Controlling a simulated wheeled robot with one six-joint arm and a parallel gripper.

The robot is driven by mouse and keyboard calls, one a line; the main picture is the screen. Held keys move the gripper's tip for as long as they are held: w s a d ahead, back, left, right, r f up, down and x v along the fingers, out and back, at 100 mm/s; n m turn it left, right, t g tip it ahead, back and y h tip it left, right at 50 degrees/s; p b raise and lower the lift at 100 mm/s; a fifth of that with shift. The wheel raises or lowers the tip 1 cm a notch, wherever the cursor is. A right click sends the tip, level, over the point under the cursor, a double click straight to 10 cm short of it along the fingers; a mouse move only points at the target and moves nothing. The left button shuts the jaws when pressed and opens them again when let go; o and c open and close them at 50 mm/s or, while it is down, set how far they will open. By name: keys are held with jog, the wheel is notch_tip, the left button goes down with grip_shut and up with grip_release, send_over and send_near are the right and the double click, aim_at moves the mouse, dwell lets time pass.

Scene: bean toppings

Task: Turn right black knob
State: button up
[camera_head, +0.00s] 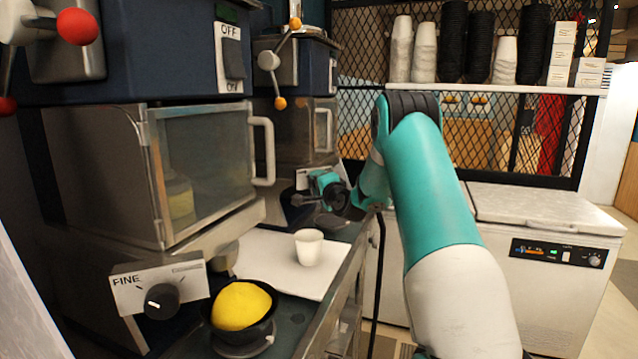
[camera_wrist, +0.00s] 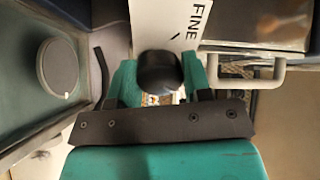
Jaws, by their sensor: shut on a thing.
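My gripper (camera_head: 328,186) is at the front of the right-hand machine, below its door. In the wrist view, its green fingers (camera_wrist: 160,85) are shut on either side of the right black knob (camera_wrist: 160,70). The knob sits at a white plate (camera_wrist: 172,22) marked FINE. In the head view, the gripper mostly hides the right knob, and only part of its white plate (camera_head: 305,176) shows. The left black knob (camera_head: 161,300) is on the nearer machine, on a plate also marked FINE, apart from my gripper.
A black bowl (camera_head: 223,323) with a yellow dome (camera_head: 240,306) stands under the nearer machine. A white cup (camera_head: 309,248) stands on a white sheet (camera_head: 262,254). A door handle (camera_wrist: 250,74) is close to the fingers. A white freezer (camera_head: 555,225) stands at right.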

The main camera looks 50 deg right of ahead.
jog(key=shift+d+m, duration=0.1)
jog(key=shift+m, duration=0.6)
jog(key=o, duration=0.9)
jog(key=b+v, duration=0.9)
jog(key=v, duration=0.8)
jog(key=shift+s+f, duration=0.1)
jog(key=shift+s, duration=0.15)
